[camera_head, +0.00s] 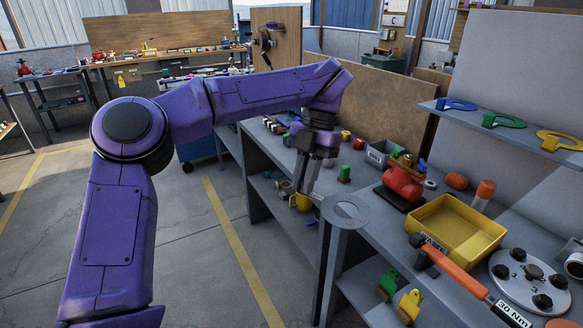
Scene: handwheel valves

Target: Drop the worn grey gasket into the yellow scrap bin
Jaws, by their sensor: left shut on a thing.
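The grey gasket (345,212) is a flat ring in the head view, near the front edge of the workbench. My left gripper (315,196) is shut on the gasket's left edge and points down. The ring sticks out to the right of the fingers, roughly level. The yellow scrap bin (458,233) is an open rectangular tray on the bench to the right of the gasket, and it looks empty inside. The gasket is apart from the bin. My right gripper is not in view.
A red valve (403,181) stands behind the bin. An orange-handled torque wrench (455,270) lies in front of it, beside a grey flange disc (530,281) with dark studs. A shelf (500,128) holds coloured rings.

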